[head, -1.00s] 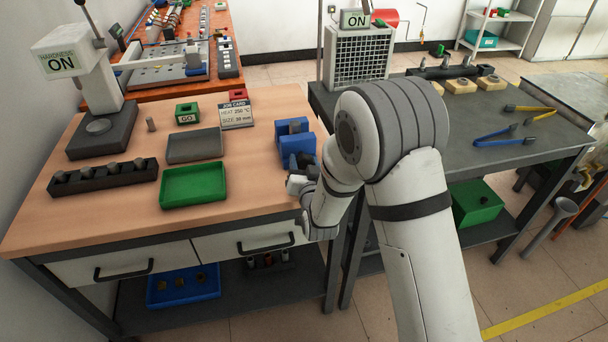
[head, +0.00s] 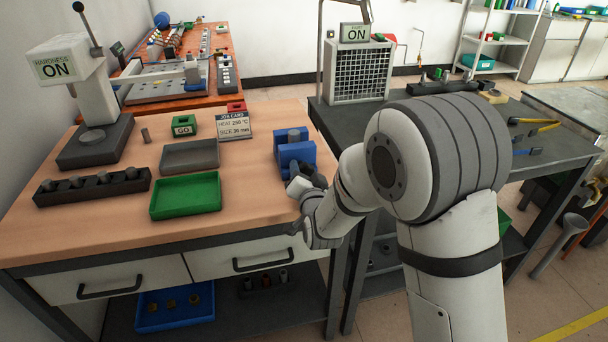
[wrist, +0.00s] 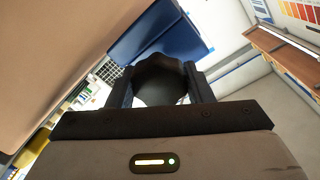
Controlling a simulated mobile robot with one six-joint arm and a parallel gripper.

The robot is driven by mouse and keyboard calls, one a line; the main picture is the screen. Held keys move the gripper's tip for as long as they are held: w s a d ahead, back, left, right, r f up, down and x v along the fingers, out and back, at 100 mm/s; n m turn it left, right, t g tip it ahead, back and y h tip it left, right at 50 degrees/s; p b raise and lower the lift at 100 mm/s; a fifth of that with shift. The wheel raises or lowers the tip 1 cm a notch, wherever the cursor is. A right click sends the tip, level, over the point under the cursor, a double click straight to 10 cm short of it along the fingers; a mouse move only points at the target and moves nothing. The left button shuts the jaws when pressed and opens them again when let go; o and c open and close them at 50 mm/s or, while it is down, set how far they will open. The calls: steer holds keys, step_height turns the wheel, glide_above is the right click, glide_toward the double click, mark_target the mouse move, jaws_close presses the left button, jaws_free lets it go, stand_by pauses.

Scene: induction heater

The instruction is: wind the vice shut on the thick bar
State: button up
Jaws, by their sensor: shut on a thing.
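The blue vice (head: 290,158) stands at the right edge of the wooden bench, and its blue body also shows in the wrist view (wrist: 160,42). My gripper (head: 306,184) is at the near side of the vice. In the wrist view, its two fingers (wrist: 158,88) are shut on a dark, rounded knob (wrist: 160,76), the vice's handle. In the head view, the handle is mostly hidden by my gripper.
A green tray (head: 186,196) and a grey tray (head: 190,155) lie left of the vice. The job card (head: 235,122) stands behind them. A black rack (head: 92,186) is at the left. A dark bench (head: 480,140) stands to the right.

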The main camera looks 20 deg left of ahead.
steer(key=o, duration=1)
steer(key=shift+s, duration=0.15)
steer(key=v, duration=0.7)
steer(key=shift+s+d+b, duration=0.15)
steer(key=shift+s+b, duration=0.15)
steer(key=shift+b, duration=0.1)
steer(key=shift+c, duration=0.2)
